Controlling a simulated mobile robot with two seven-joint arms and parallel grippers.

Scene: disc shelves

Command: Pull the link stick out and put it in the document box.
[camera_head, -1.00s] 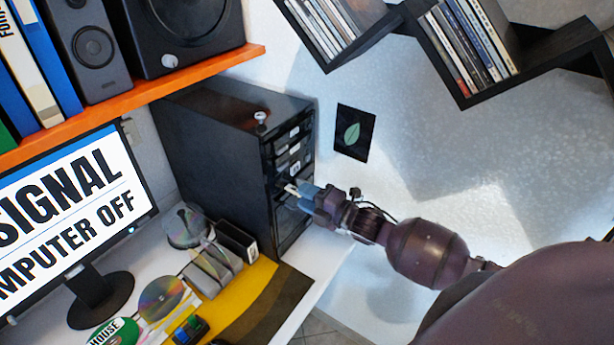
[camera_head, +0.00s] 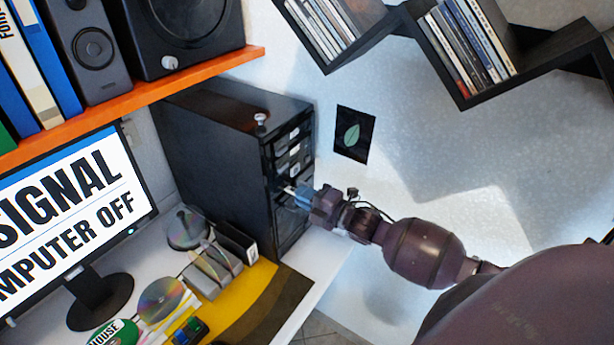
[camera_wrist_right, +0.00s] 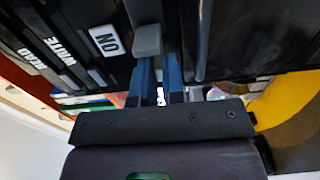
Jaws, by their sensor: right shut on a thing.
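My right gripper (camera_head: 294,195), with blue fingers, is at the front of the black computer tower (camera_head: 218,165) and is shut on the link stick. A pale end of the stick (camera_head: 289,190) shows at the fingertips in the head view. In the right wrist view, a grey block (camera_wrist_right: 148,40), seemingly the stick, is at the fingertips (camera_wrist_right: 161,62) against the dark front panel. How far it is seated in the panel cannot be told. A grey holder with slots (camera_head: 212,268) on the desk may be the document box. My left gripper is out of view.
An orange shelf (camera_head: 130,105) with speakers hangs above. The space right of the tower, before the wall, is clear except for my arm.

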